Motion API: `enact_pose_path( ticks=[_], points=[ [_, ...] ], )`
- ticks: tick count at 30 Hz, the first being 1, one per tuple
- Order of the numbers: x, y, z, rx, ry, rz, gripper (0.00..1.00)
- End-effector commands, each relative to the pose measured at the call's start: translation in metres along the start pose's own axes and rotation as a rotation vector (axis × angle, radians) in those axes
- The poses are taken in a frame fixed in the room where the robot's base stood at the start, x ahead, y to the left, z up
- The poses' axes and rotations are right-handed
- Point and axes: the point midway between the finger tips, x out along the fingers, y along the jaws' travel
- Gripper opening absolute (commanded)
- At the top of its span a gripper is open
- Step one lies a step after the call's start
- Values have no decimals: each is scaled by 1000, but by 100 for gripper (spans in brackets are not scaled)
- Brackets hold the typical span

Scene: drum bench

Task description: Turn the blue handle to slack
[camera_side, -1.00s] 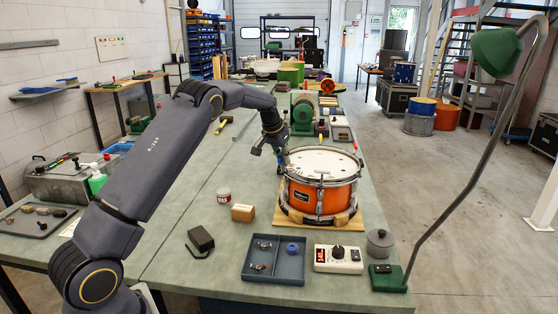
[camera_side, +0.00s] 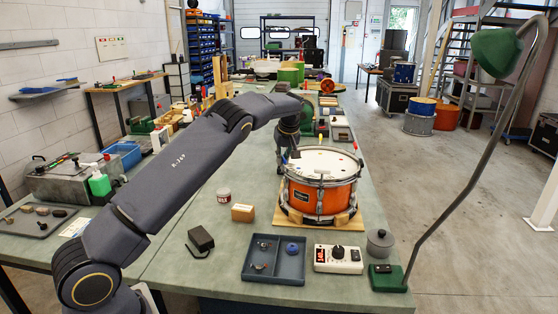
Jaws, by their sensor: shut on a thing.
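The orange snare drum (camera_side: 318,194) with its white head and metal hoop sits on a wooden stand on the green bench. My gripper (camera_side: 284,161) reaches down at the drum's left rear rim and is shut. The blue handle is between its fingers there, too small and too covered by them to make out its angle.
A grey tray (camera_side: 248,272) holding small metal parts and a blue knob (camera_side: 292,249) lies in front of the drum. A white meter with a dial (camera_side: 338,253), a grey lidded pot (camera_side: 380,243), a small wooden block (camera_side: 243,212) and a lamp (camera_side: 495,140) stand nearby.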

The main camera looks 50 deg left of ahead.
Motion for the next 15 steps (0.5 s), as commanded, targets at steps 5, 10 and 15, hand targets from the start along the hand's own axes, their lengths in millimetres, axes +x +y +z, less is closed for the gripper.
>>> enact_pose_path(
  ticks=[5,10,15],
  points=[
    [0,0,-2,-137,5,-55,0],
    [0,0,-2,-247,5,-99,0],
    [0,0,-2,-325,4,-132,0]
  ],
)
